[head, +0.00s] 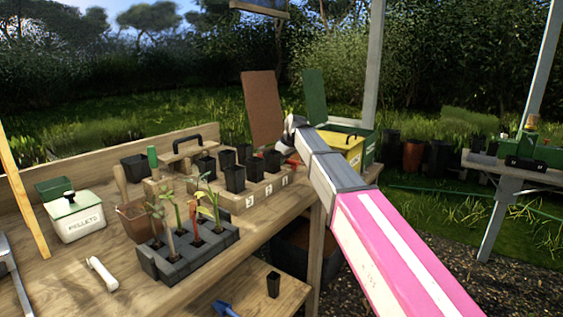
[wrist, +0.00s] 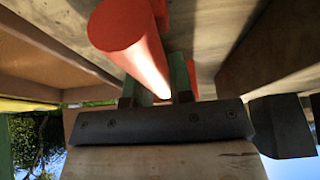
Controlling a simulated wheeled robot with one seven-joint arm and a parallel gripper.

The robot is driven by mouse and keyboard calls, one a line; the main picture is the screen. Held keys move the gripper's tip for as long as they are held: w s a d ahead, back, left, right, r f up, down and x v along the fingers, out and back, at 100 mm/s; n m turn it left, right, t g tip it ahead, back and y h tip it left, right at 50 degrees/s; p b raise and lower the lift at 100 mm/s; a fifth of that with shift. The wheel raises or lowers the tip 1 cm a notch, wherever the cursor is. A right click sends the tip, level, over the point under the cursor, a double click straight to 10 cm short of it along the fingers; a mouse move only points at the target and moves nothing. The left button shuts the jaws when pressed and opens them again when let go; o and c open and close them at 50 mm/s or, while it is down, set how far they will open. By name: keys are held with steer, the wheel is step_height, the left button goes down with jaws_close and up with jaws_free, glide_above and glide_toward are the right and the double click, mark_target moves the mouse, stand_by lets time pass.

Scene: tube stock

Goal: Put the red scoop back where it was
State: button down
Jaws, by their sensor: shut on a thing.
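The red scoop (wrist: 128,28) shows in the wrist view as a thick round red handle, its end close to the camera. My gripper (wrist: 158,90) is shut on it, with a green-padded finger on each side. The scoop's far end is hidden behind the gripper.
The wooden bench (head: 25,232) holds black pots in a numbered wooden rack (head: 236,206), a dark seedling tray (head: 188,262), a white pellets box (head: 80,222) and a white tool (head: 102,273). A yellow bin (head: 343,146) and a green bin (head: 368,148) stand beyond. A blue tool (head: 225,308) lies low in front.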

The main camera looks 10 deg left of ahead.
steer(key=c, duration=1)
jaws_free()
steer(key=shift+r, duration=0.1)
steer(key=v, duration=1.2)
